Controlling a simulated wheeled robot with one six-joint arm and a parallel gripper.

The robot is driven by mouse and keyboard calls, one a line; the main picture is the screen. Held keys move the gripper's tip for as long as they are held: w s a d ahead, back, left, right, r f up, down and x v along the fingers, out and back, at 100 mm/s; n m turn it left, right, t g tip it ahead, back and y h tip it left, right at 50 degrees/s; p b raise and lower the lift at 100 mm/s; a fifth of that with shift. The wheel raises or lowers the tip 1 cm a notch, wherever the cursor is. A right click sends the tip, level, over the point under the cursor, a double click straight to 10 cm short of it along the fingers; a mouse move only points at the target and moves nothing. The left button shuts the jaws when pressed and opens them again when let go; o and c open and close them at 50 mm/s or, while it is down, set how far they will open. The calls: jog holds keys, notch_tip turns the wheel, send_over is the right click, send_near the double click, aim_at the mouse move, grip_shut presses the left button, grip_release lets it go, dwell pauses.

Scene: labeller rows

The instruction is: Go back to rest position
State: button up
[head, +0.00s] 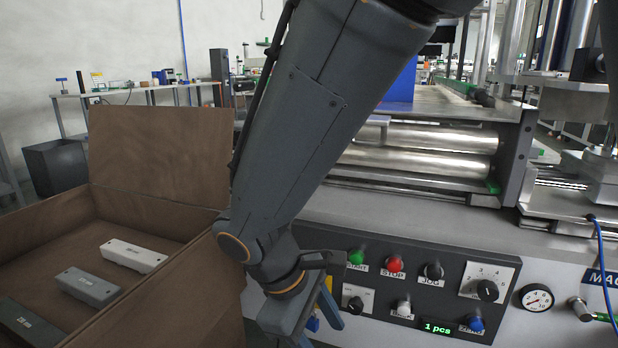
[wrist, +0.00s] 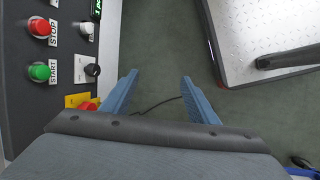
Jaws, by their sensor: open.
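My gripper (wrist: 160,98) is open and empty in the wrist view, its two blue fingers apart over the dark green floor. In the head view my arm hangs across the middle, with the gripper (head: 318,318) low beside the left end of the machine's control panel (head: 388,320). The machine's panel carries a green START button (head: 356,256), a red STOP button (head: 393,263) and several other knobs. The START button (wrist: 39,72) and STOP button (wrist: 39,27) also show at the left of the wrist view.
An open brown box (head: 165,135) at the left holds a white block (head: 133,255), a grey block (head: 87,287) and a dark block (head: 28,325). The machine's rollers (head: 420,150) lie behind my arm. A metal-topped platform (wrist: 265,35) stands at the wrist view's upper right.

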jog(key=s+a+r+m+g+y, duration=0.1)
jog(key=s+a+r+m+y, duration=0.3)
jog(key=s+r+m+y, duration=0.45)
jog(key=s+d+r+m+h+p, duration=0.1)
jog(key=d+r+m+h+p, duration=0.1)
jog(key=d+r+p, duration=0.8)
jog(key=d+r+m+h+p, duration=0.2)
jog(key=d+r+p, duration=0.8)
jog(key=p, duration=1.6)
notch_tip(320, 180, up, 6)
jog(key=shift+s+d+r+p, duration=0.1)
jog(key=shift+s+d+p, duration=0.2)
jog(key=shift+s+d, duration=0.1)
jog(key=shift+m, duration=0.25)
